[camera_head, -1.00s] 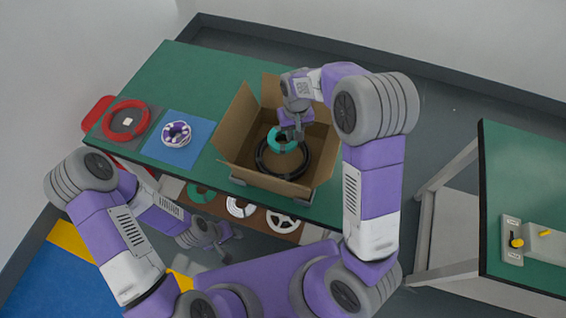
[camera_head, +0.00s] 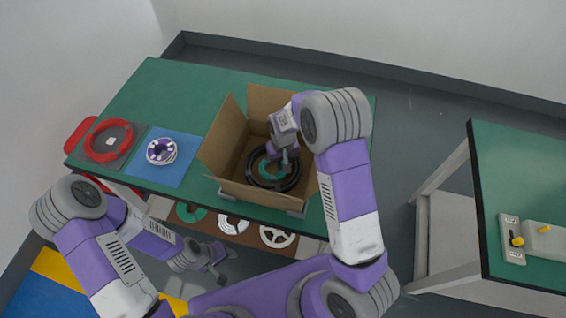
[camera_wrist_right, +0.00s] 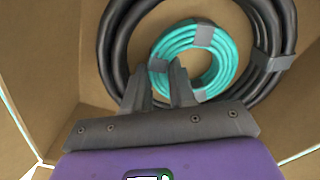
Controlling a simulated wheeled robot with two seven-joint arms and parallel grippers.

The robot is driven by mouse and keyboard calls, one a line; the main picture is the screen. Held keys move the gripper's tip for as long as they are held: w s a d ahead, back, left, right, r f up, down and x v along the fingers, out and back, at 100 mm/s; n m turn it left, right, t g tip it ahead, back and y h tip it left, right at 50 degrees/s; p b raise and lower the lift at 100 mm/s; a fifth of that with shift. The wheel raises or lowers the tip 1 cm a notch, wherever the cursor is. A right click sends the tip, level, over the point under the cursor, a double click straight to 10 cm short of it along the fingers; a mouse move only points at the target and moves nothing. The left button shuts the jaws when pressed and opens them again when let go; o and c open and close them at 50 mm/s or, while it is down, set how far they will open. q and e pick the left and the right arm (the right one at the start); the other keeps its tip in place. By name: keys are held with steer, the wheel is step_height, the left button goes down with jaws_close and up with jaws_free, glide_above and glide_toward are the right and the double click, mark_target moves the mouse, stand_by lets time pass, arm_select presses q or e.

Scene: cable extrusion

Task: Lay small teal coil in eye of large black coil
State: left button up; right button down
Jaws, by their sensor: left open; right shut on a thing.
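The small teal coil (camera_head: 265,173) is in the cardboard box, within the ring of the large black coil (camera_head: 293,181). In the right wrist view the teal coil (camera_wrist_right: 228,62) has grey bands and appears inside the eye of the black coil (camera_wrist_right: 108,52), nearer its right side. Whether it touches the box floor I cannot tell. My right gripper (camera_head: 286,167) reaches down into the box. Its fingers (camera_wrist_right: 163,85) are shut on the near left part of the teal coil. My left gripper (camera_head: 217,268) is open and empty, low in front of the table.
The cardboard box (camera_head: 222,143) has raised flaps and walls close around my right gripper. A red coil (camera_head: 90,141) and a purple-white coil (camera_head: 161,151) lie on mats at left. Several spools (camera_head: 277,237) sit on a lower shelf. A second table (camera_head: 520,165) stands right.

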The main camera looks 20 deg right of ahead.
steer(key=c, duration=0.9)
jaws_free()
steer(key=shift+c, duration=0.2)
step_height(320, 180, up, 12)
steer(key=p, duration=0.2)
steer(key=shift+p, duration=0.35)
steer(key=shift+r, duration=0.1)
